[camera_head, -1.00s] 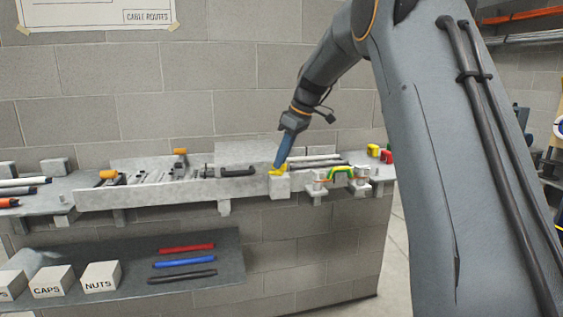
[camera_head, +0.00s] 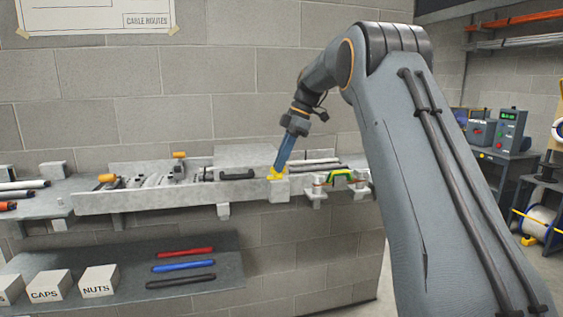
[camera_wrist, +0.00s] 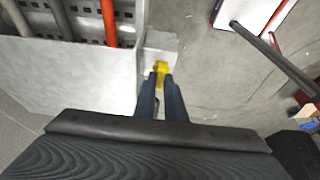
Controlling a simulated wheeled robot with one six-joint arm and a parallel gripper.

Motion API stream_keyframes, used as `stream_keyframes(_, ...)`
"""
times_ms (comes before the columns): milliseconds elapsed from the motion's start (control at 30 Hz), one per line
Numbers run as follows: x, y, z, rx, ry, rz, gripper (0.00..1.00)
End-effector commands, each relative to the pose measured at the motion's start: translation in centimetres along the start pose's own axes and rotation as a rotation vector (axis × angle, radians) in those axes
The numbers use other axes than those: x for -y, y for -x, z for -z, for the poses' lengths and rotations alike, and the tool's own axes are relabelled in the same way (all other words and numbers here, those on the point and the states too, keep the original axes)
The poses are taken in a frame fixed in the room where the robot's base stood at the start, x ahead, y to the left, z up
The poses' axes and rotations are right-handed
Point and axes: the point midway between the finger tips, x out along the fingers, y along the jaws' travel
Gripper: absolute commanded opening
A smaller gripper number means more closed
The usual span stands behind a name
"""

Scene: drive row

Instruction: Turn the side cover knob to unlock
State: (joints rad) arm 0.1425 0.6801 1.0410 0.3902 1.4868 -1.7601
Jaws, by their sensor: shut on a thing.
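The side cover knob (camera_head: 277,173) is yellow and sits on a small grey block (camera_head: 279,190) at the right end of the long grey trough. My gripper (camera_head: 281,165) reaches down onto it with blue fingers. In the wrist view, the yellow knob (camera_wrist: 161,68) lies between the two fingertips (camera_wrist: 160,78), which are closed on it. The fingers hide part of the knob, so its exact turn angle is hard to tell.
The grey trough (camera_head: 150,199) runs left along the bench, with orange-handled parts and a black handle (camera_head: 238,174). A green curved piece (camera_head: 341,173) stands just right of the knob. Below is a shelf with red, blue and black rods (camera_head: 183,266).

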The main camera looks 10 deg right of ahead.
Motion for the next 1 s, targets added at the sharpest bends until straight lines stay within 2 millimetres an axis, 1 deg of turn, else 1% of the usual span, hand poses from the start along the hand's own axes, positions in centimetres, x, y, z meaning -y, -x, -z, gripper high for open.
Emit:
stream_keyframes(467,-0.06,0.1,0.11,0.0,0.016,0.003,0.0)
stream_keyframes(500,-0.06,0.1,0.11,0.0,0.016,0.003,0.12)
stream_keyframes(567,-0.05,0.09,0.11,0.0,0.016,0.003,0.22)
stream_keyframes(600,-0.05,0.09,0.09,0.0,0.016,0.003,0.29)
stream_keyframes(867,-0.03,0.05,0.0,0.0,0.014,0.004,0.29)
stream_keyframes(1000,-0.12,0.68,-0.04,0.001,0.014,0.002,0.29)
